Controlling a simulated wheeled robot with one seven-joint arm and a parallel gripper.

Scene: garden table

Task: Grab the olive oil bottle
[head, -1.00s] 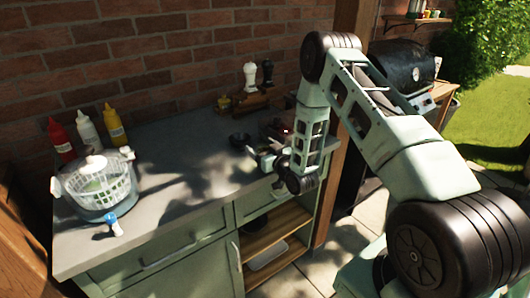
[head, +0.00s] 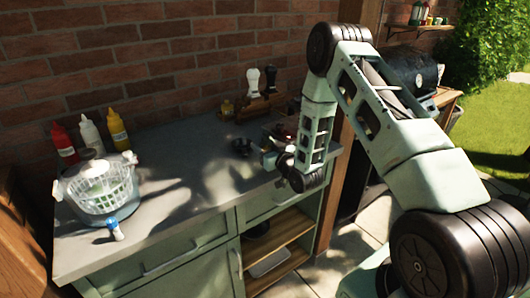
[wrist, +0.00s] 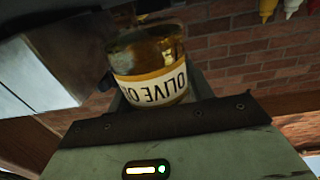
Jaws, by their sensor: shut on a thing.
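The olive oil bottle (wrist: 150,65) fills the upper middle of the wrist view. It holds golden-brown liquid and has a white label with a yellow band, whose "OLIVE O" lettering appears upside down. My gripper (wrist: 147,98) is shut on it. In the head view my gripper (head: 270,160) is low over the right end of the counter, partly hidden by my forearm. I cannot make out the bottle clearly there, nor whether it touches the counter.
The grey counter (head: 190,160) has clear room in its middle. Two grinders (head: 262,80) and a small yellow jar (head: 227,109) stand behind. A salad spinner (head: 100,188) and red, white and yellow squeeze bottles (head: 90,134) are at left.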

